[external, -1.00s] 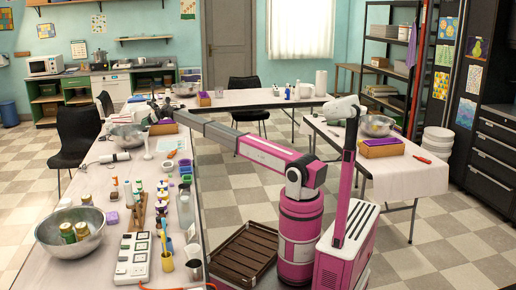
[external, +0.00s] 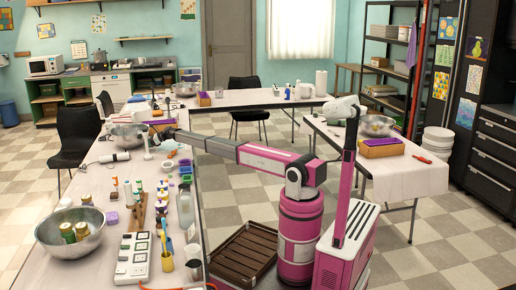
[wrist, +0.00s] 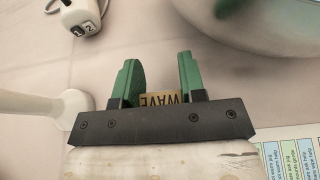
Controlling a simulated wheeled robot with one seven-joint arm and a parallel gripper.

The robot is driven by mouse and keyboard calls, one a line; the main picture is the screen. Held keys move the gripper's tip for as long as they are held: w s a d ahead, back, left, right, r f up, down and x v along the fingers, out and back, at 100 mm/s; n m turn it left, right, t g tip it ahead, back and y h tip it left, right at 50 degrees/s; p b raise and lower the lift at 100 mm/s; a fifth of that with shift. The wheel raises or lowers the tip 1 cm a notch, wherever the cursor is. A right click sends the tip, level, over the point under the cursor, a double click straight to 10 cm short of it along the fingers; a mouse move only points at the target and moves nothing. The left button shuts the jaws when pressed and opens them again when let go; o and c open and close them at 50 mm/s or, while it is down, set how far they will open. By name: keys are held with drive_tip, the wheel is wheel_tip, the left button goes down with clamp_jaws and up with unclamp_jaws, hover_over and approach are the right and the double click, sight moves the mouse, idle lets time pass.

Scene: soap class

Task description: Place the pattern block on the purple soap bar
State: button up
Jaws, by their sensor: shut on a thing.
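My gripper (wrist: 157,60) has green fingers with a small tan block between them, lettered WAVE; this is the pattern block (wrist: 160,98). Only its lettered face shows, low between the fingers near the black palm. In the external view my arm reaches left over the long table, but the gripper and block are too small to make out there. A small purple bar-like thing (external: 112,217) lies on the near part of that table and may be the purple soap bar. No purple bar shows in the wrist view.
A metal bowl (wrist: 260,22) stands beyond the fingers at upper right. A white stand (wrist: 45,112) is at left, a white numbered device (wrist: 80,14) at upper left, and a printed sheet (wrist: 290,155) at lower right. Bottles and a large bowl (external: 70,232) crowd the near table.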

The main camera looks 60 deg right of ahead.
drive_tip(key=shift+f, duration=1.05)
drive_tip(key=shift+f, duration=0.15)
drive_tip(key=o, duration=1)
drive_tip(key=shift+o, duration=0.4)
drive_tip(key=v, duration=1.2)
